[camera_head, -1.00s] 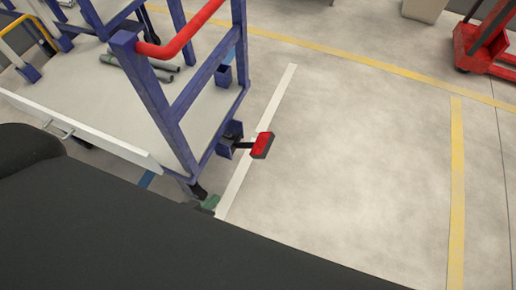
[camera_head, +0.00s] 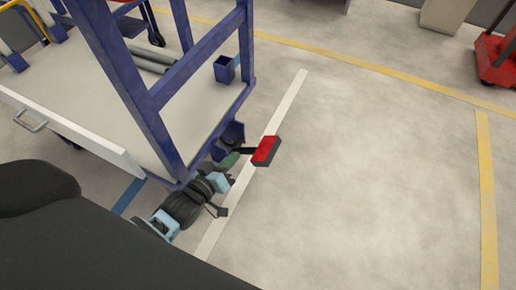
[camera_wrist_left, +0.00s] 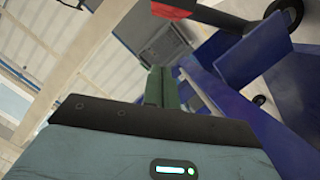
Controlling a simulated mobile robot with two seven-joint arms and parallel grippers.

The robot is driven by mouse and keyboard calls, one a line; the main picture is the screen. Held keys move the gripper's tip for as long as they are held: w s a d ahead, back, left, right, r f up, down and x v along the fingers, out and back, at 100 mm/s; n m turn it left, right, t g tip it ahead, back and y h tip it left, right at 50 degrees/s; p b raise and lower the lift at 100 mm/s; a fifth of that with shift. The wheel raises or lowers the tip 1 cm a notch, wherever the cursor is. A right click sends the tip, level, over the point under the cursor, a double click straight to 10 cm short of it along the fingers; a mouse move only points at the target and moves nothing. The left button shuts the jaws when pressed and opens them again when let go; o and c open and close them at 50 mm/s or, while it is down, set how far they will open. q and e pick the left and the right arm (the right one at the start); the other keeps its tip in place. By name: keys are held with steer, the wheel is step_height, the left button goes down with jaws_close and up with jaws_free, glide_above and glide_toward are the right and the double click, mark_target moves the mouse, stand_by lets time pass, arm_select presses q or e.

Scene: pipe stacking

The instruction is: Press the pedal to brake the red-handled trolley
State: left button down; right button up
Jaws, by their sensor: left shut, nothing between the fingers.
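The trolley's blue frame (camera_head: 150,100) with its pale deck (camera_head: 95,110) stands at left in the head view. Its red pedal (camera_head: 266,150) sticks out from the lower right corner on a dark arm, above the floor. My left gripper (camera_head: 230,160) is shut and empty, its green fingers just left of and below the pedal; I cannot tell whether they touch the pedal's arm. In the left wrist view the shut fingers (camera_wrist_left: 160,88) point up the picture beside blue frame parts (camera_wrist_left: 255,50). A red part (camera_wrist_left: 172,11) at the top edge may be the pedal. My right gripper is not in view.
Grey pipes (camera_head: 150,57) lie on the deck. A white floor line (camera_head: 285,105) runs near the pedal. The floor to its right is clear up to the yellow lines (camera_head: 486,180). Red equipment (camera_head: 495,60) stands at far right.

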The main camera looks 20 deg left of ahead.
mark_target(258, 153)
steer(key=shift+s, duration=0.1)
